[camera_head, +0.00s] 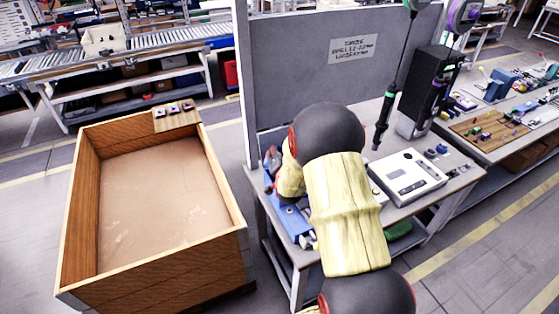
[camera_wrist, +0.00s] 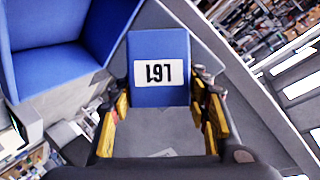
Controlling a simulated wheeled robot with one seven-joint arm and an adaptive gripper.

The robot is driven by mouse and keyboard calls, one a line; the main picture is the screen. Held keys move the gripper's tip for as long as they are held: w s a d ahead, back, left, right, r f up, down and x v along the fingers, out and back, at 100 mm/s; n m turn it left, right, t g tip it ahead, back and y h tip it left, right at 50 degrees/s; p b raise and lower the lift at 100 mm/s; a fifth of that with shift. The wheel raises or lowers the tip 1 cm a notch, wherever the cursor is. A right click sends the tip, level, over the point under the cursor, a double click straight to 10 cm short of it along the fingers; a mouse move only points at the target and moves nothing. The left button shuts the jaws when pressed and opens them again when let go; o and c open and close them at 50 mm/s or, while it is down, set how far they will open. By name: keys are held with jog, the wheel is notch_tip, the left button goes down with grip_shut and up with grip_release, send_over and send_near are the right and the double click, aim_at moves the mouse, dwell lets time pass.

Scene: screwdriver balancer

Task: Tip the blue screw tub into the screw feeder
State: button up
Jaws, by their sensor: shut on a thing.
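My gripper (camera_wrist: 161,98) shows in the wrist view with its yellow-padded fingers on either side of a blue tub (camera_wrist: 158,47). The tub's near face carries a white label with dark characters that look upside down. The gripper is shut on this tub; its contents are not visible. In the head view my arm hides the gripper and most of what it holds. A white boxy device with a dark panel, which looks like the screw feeder (camera_head: 405,172), stands on the workbench right of my arm.
A larger blue bin (camera_wrist: 50,65) is close on the left in the wrist view. Blue parts (camera_head: 291,220) show at the workbench's left edge. A grey panel (camera_head: 300,70) rises behind my arm. A hanging screwdriver (camera_head: 388,105) is near the feeder. A wooden crate (camera_head: 160,275) stands left.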

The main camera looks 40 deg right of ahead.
jog(key=shift+r+m, duration=0.25)
jog(key=shift+m, duration=0.15)
jog(key=shift+s+d+m+t+b, duration=0.15)
jog(key=shift+m+t+b, duration=0.3)
jog(key=shift+b, duration=0.45)
jog(key=shift+s+d+r+m+t+y+b, duration=0.15)
jog(key=shift+m+t+y+b, duration=0.15)
jog(key=shift+m+b, duration=0.25)
jog(key=shift+r+m+t+y+b, duration=0.1)
jog(key=shift+m+t+y+b, duration=0.15)
jog(key=shift+m+b, duration=0.25)
jog(key=m+b, duration=0.1)
jog(key=m+t, duration=0.1)
jog(key=r+b, duration=0.1)
jog(key=shift+s+d+m+t+b, duration=0.2)
jog(key=shift+d+m+t+b, duration=0.1)
jog(key=shift+m+b, duration=0.1)
jog(key=shift+r+m+t+b, duration=0.3)
jog(key=shift+r+m+b, duration=0.05)
jog(key=shift+m, duration=0.35)
